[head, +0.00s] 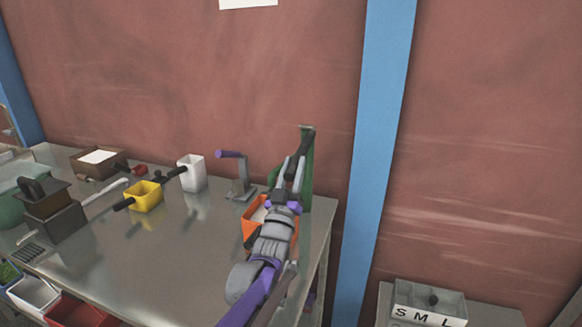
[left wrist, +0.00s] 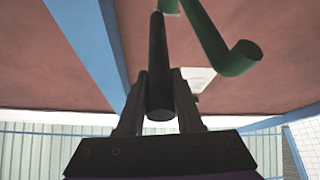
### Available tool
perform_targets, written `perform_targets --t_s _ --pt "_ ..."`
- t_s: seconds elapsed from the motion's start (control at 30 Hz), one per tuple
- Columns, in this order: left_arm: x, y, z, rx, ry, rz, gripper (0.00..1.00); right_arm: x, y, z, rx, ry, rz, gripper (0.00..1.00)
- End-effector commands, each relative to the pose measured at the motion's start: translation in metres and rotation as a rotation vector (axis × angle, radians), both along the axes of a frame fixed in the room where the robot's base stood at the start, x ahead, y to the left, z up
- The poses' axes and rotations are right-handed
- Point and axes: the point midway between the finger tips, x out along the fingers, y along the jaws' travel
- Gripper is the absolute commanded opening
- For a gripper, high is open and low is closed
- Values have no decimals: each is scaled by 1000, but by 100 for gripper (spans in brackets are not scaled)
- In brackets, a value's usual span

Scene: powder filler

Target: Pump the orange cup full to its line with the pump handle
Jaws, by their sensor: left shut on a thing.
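The orange cup (head: 253,236) stands on the metal bench near its right end, partly hidden by my left arm. Something pale shows inside it, but its line and fill level cannot be made out. The green pump (head: 308,172) stands behind the cup, partly covered by my gripper. My left gripper (head: 294,168) is in front of the pump, above the cup. In the left wrist view its fingers are shut on the dark round pump handle (left wrist: 159,70). A bent green pipe (left wrist: 222,52) shows beside the handle. My right gripper is not in view.
A grey stand with a purple lever (head: 240,178) is left of the pump. A white cup (head: 193,174), a yellow cup (head: 144,197) and a dark box-shaped device (head: 52,215) stand further left. The bench front is clear. A tray marked S M L (head: 430,303) is at lower right.

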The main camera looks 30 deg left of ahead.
Motion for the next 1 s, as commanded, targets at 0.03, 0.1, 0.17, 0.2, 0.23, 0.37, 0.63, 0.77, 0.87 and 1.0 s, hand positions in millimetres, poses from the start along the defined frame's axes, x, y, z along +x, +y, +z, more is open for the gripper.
perform_targets --t_s 0.03,0.1,0.17,0.2,0.23,0.37,0.63,0.77,0.87,1.0 --pt "0 0 -1 -1 2 0 0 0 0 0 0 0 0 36" --pt "0 0 -1 -1 2 0 0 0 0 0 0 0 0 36" --pt "0 0 -1 -1 2 0 0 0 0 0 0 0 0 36" --pt "0 0 -1 -1 2 0 0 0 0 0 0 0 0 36" --pt "0 0 -1 -1 2 0 0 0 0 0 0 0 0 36" --pt "0 0 0 0 2 0 49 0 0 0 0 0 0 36" --pt "0 0 0 0 1 0 64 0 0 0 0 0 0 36" --pt "-1 0 -1 0 1 0 64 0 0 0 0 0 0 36" --pt "-8 -3 -5 0 1 0 64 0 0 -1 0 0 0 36" --pt "-28 -9 -18 0 1 0 64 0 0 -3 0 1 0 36"
